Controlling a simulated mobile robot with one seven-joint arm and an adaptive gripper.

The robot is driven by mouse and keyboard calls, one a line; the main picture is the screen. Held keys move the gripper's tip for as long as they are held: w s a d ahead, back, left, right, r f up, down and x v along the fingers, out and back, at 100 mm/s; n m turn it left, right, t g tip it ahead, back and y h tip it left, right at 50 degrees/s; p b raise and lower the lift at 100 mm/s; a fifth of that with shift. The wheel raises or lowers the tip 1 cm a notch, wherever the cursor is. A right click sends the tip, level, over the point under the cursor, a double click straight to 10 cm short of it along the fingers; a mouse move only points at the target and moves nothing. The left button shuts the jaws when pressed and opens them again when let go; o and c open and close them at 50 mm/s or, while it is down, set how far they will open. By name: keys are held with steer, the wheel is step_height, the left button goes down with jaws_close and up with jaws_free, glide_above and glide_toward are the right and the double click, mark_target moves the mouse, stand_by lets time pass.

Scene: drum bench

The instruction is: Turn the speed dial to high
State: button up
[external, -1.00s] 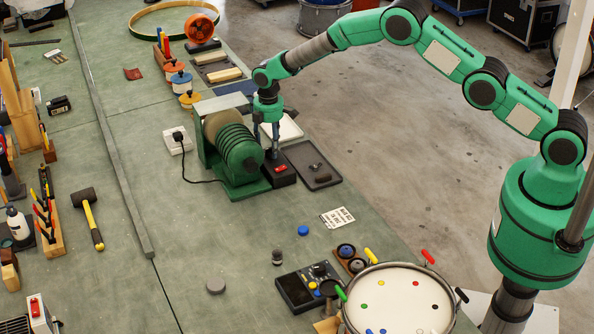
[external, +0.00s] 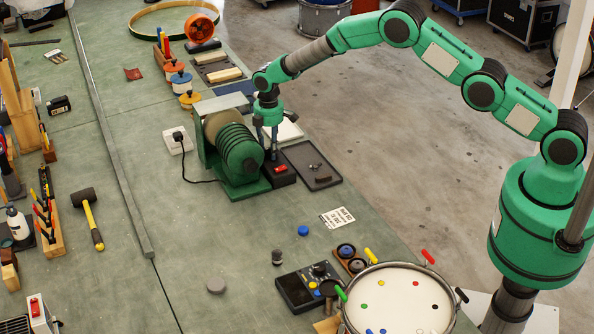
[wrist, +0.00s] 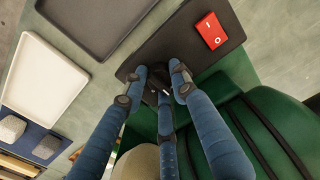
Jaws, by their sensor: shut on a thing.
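The speed dial (wrist: 163,84) is a small dark knob on a black control box (wrist: 232,20), mostly hidden between my fingers in the wrist view. My gripper (wrist: 160,88) points down with its blue fingers closed around the dial. In the external view my gripper (external: 270,150) is at the box, beside the green grinder-like machine (external: 238,150). A red rocker switch (wrist: 211,30) marked with a line and a circle sits on the same box. Any mark for the dial's setting is hidden.
A dark tray (external: 318,180) with small parts lies right of the box. A white tray (wrist: 50,85) lies beyond it in the wrist view. The green machine stands close against my fingers. The bench in front (external: 240,235) is mostly clear.

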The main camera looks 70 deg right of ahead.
steer(key=shift+m, duration=0.4)
steer(key=m+b, duration=0.3)
steer(key=m, duration=0.2)
steer(key=shift+m, duration=0.4)
steer(key=m, duration=0.2)
steer(key=shift+m+b, duration=0.3)
steer(key=shift+b, duration=0.1)
steer(key=m+b, duration=0.1)
steer(key=m, duration=0.3)
steer(key=shift+m, duration=0.3)
steer(key=m, duration=0.4)
steer(key=shift+r+m+b, duration=0.1)
steer(key=shift+m+b, duration=0.2)
steer(key=shift+m, duration=2.3)
